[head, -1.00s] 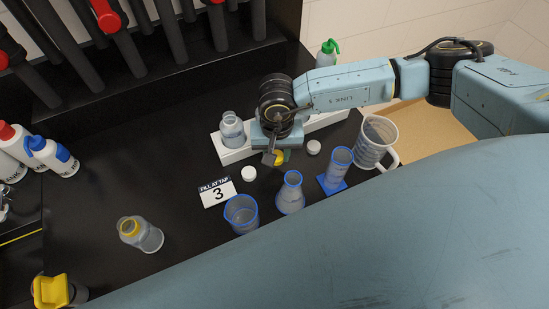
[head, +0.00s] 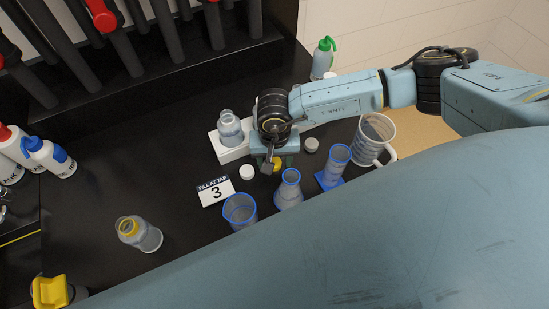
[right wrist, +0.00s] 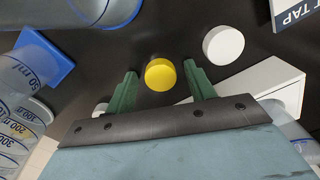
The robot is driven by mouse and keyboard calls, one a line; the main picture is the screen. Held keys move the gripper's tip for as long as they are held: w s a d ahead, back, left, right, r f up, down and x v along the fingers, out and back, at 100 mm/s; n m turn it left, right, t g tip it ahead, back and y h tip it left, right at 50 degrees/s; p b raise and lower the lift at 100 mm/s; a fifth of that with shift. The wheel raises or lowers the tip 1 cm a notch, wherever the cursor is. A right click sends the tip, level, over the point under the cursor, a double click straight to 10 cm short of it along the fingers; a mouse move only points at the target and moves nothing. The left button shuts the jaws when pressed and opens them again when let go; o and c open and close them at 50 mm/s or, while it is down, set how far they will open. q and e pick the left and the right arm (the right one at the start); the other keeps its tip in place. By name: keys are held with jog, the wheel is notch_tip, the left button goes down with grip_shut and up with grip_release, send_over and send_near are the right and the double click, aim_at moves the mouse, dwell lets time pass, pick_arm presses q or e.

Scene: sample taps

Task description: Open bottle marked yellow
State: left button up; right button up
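A clear bottle with a yellow ring at its neck (head: 140,234) stands on the black counter at the left front in the head view. Its mouth looks uncapped. A round yellow cap (right wrist: 160,75) shows in the right wrist view, and its edge shows under my right gripper in the head view (head: 277,166). My right gripper (right wrist: 161,80) is open, with its green fingers on either side of the cap and a gap on each side. The cap seems to lie on the counter by the white rack. My left gripper is not in view.
A white rack (head: 232,152) holds a clear bottle (head: 229,128). White caps (head: 247,172) lie nearby. A blue-rimmed beaker (head: 240,211), flask (head: 289,189), cylinder (head: 335,165) and large jug (head: 373,140) stand close to the right gripper. A "3" sign (head: 215,191) stands left of them.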

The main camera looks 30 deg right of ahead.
jog(key=shift+r, duration=0.25)
notch_tip(320, 180, up, 12)
jog(key=b, duration=0.1)
dwell(0.4)
